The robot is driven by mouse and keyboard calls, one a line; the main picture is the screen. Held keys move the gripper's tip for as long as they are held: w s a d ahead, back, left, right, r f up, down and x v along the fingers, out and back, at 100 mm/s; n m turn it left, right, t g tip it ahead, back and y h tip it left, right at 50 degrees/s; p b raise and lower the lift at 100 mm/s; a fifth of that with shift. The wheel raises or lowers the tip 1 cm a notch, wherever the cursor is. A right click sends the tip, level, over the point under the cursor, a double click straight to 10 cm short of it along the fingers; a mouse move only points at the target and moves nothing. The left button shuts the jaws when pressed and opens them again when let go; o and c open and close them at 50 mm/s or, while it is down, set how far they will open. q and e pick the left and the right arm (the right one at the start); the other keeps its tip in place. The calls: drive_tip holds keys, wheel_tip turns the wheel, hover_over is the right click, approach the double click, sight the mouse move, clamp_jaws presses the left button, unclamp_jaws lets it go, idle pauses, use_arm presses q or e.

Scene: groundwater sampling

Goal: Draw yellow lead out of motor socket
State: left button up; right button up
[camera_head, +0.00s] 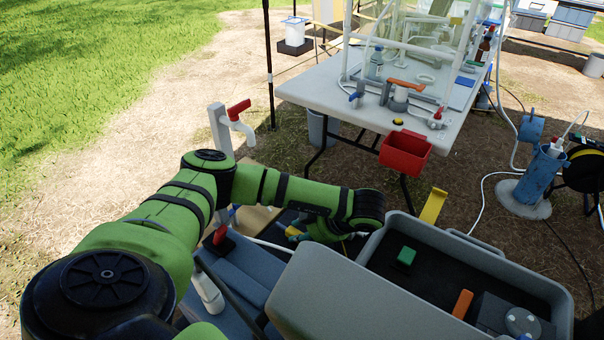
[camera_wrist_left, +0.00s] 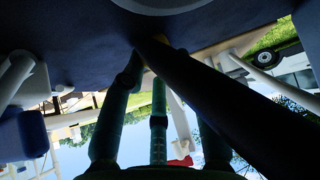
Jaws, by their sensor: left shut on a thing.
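My right gripper is not in view.
A grey bin (camera_head: 457,237) with a green block (camera_head: 406,256) and an orange block (camera_head: 462,304) stands at the lower right. A white table (camera_head: 313,88) carrying a red box (camera_head: 405,155) stands behind.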

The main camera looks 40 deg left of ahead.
use_arm(q)
drive_tip(key=o, duration=1.1)
drive_tip(key=shift+s+d+f, duration=0.1)
drive_tip(key=shift+s+f, duration=0.2)
drive_tip(key=shift+f, duration=0.3)
drive_tip(key=shift+w+f, duration=0.2)
drive_tip(key=shift+r, duration=0.15)
drive_tip(key=shift+r, duration=5.1)
